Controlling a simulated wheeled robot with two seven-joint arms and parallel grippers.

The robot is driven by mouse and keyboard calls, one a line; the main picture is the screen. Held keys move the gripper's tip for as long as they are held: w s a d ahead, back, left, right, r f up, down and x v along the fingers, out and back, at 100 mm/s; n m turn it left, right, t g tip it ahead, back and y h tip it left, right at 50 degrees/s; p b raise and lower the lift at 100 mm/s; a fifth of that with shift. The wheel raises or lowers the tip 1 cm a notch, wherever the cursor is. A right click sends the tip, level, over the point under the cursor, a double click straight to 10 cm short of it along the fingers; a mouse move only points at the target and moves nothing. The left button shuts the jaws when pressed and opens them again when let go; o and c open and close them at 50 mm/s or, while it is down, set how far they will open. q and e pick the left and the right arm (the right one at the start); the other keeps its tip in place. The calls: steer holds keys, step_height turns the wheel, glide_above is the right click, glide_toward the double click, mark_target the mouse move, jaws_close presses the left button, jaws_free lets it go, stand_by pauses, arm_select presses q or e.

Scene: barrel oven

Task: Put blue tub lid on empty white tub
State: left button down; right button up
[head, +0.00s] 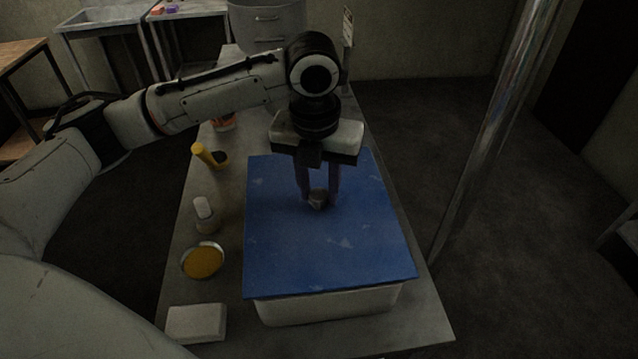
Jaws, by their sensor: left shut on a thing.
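The blue tub lid (300,250) lies over the white tub (325,306) on the table, in the head view. The lid covers the tub's top, and only the tub's near wall shows below it. I cannot tell whether the lid is seated all round. My left gripper (318,200) points down over the lid's middle, shut on the small grey knob (318,199) of the lid. The inside of the tub is hidden. My right gripper is not in view.
Left of the tub on the table (228,240) are a yellow-handled item (205,155), a white-topped bottle (203,208), a round dish of yellow stuff (203,260) and a white block (196,323). A metal post (490,130) stands at the right. A grey drum (266,25) is behind.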

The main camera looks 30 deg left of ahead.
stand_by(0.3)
arm_select(q)
steer(key=c, duration=1.2)
jaws_free()
steer(key=r, duration=0.6)
steer(key=s+r, duration=0.1)
steer(key=r, duration=0.3)
steer(key=shift+s+d+r, duration=0.1)
steer(key=shift+d, duration=0.05)
